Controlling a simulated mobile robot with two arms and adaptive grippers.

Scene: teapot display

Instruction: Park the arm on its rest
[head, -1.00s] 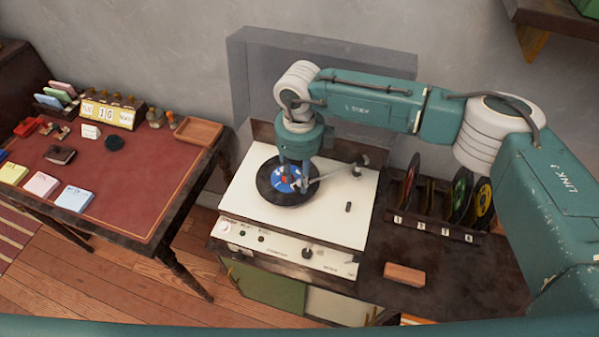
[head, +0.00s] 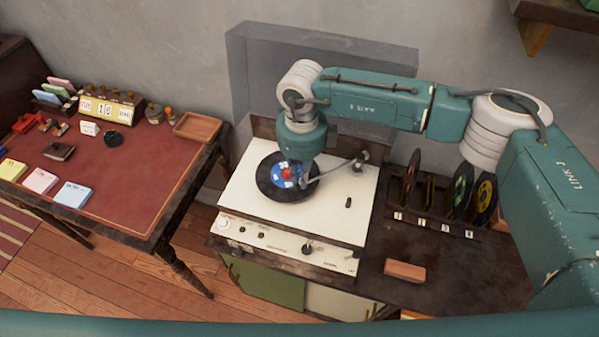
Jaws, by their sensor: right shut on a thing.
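The record player (head: 245,195) stands in the middle of the head view, with a cream top. A black record with a blue and red label (head: 268,190) lies on its platter. The tonearm (head: 338,169) reaches left from its pivot (head: 361,157) at the back right, and its head end is over the record's label area. My right gripper (head: 304,178) points down over the record and is shut on the tonearm near its head end. The fingertips partly hide that end, and I cannot tell whether it touches the record. My left gripper is not in view.
A rack of upright records (head: 440,226) stands right of the player, with a wooden block (head: 405,271) in front of it. A red-topped desk (head: 130,190) with cards, a calendar (head: 106,108) and a tray (head: 198,127) is at left. A wall is behind.

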